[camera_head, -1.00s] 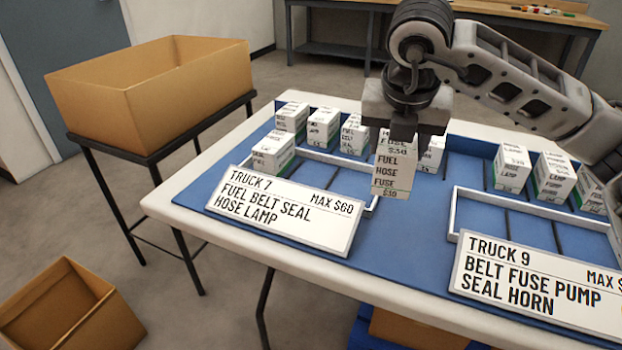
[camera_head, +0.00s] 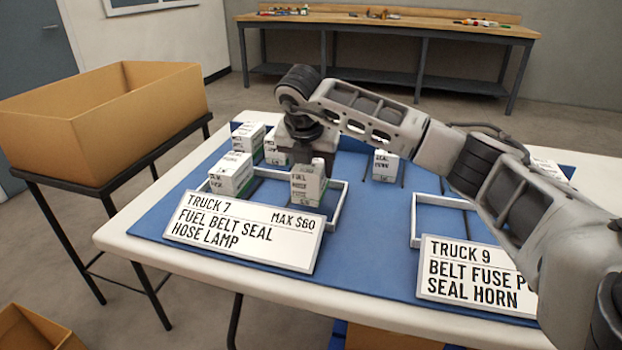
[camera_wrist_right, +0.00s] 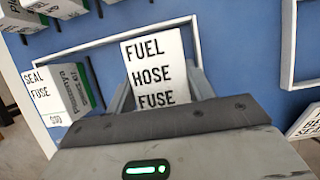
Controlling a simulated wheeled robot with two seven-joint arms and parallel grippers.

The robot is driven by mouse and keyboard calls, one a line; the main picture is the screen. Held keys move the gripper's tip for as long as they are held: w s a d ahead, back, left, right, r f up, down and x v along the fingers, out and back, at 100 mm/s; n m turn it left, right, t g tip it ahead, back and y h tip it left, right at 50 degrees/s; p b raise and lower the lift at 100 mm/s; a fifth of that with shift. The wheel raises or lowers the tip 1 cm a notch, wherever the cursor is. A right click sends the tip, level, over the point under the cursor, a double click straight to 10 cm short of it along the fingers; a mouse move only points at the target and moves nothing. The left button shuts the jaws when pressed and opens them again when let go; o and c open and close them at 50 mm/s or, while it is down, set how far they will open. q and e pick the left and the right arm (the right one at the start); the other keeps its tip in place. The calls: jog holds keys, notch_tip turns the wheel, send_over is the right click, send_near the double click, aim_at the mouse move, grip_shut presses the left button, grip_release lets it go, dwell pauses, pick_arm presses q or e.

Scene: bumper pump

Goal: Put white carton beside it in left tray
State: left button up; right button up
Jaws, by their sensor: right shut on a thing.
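The white carton marked FUEL HOSE FUSE (camera_head: 307,186) is held by my right gripper (camera_head: 311,160), which is shut on it. It is over the right part of the left tray (camera_head: 339,207), behind the TRUCK 7 sign; I cannot tell whether its base touches the tray floor. In the right wrist view the carton (camera_wrist_right: 157,68) sits upright between the fingers. Another white carton (camera_head: 231,174) stands in the tray's left part, apart from the held one; it also shows in the right wrist view (camera_wrist_right: 58,95). My left gripper is out of view.
The TRUCK 7 sign (camera_head: 243,231) stands before the left tray. The right tray (camera_head: 414,222) and TRUCK 9 sign (camera_head: 478,276) are to the right. More cartons (camera_head: 249,138) stand behind; one (camera_head: 385,167) is between the trays. A cardboard box (camera_head: 100,128) stands left.

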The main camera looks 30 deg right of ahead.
jog(key=shift+w+f, duration=0.25)
jog(key=shift+f, duration=0.1)
notch_tip(320, 180, down, 3)
jog(key=shift+r, duration=0.1)
jog(key=o, duration=1.2)
jog(key=shift+s, duration=0.1)
jog(key=shift+c, duration=0.2)
